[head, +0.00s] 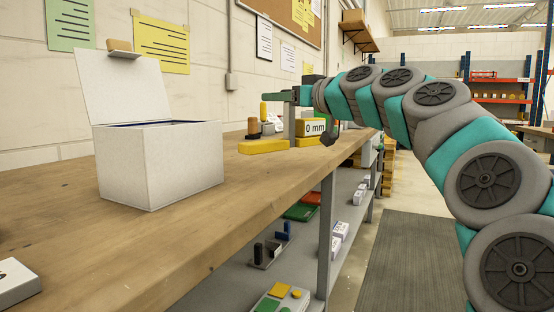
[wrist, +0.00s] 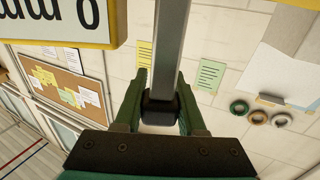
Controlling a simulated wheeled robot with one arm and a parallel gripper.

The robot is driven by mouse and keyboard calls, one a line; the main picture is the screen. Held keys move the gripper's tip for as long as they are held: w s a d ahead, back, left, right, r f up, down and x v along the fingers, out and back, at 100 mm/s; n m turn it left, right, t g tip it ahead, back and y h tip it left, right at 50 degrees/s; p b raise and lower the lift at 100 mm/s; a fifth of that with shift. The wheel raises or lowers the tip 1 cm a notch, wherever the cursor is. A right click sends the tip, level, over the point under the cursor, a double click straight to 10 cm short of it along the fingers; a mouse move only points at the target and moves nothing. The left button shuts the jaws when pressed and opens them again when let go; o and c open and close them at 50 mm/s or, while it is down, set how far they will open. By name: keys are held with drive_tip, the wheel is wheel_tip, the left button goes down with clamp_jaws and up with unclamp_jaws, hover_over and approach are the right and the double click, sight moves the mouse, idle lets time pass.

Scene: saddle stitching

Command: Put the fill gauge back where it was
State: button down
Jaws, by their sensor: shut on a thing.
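The fill gauge has a grey upright post, a yellow-framed display (head: 313,127) reading "0 mm" and what looks like a yellow foot (head: 262,146) at worktop level. My gripper (head: 298,95) is shut at the top of the post. In the wrist view, my green fingers (wrist: 160,108) close on a dark block on the grey post (wrist: 169,45). The yellow display (wrist: 60,22) shows there upside down at the upper left. The gauge looks upright. I cannot tell whether its foot touches the wooden bench (head: 160,235) or hangs just above it.
A white box (head: 160,165) with its lid raised stands on the bench to the left. Small upright items, one yellow-topped (head: 263,111), stand behind the gauge. A white block (head: 15,282) lies at the near left. The bench between box and gauge is mostly clear.

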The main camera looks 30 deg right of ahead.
drive_tip(key=w+d+f, duration=0.1)
drive_tip(key=w+d, duration=0.1)
drive_tip(key=w, duration=0.5)
drive_tip(key=w+d+p, duration=0.1)
drive_tip(key=w+d, duration=0.1)
drive_tip(key=w, duration=0.6)
drive_tip(key=shift+d+f, duration=0.3)
drive_tip(key=shift+f, duration=0.05)
drive_tip(key=shift+w, duration=0.1)
drive_tip(key=shift+f+b, duration=0.3)
drive_tip(key=shift+f, duration=1.5)
drive_tip(key=shift+f, duration=0.1)
drive_tip(key=shift+w+f, duration=0.1)
drive_tip(key=shift+f, duration=0.05)
drive_tip(key=c, duration=0.5)
unclamp_jaws()
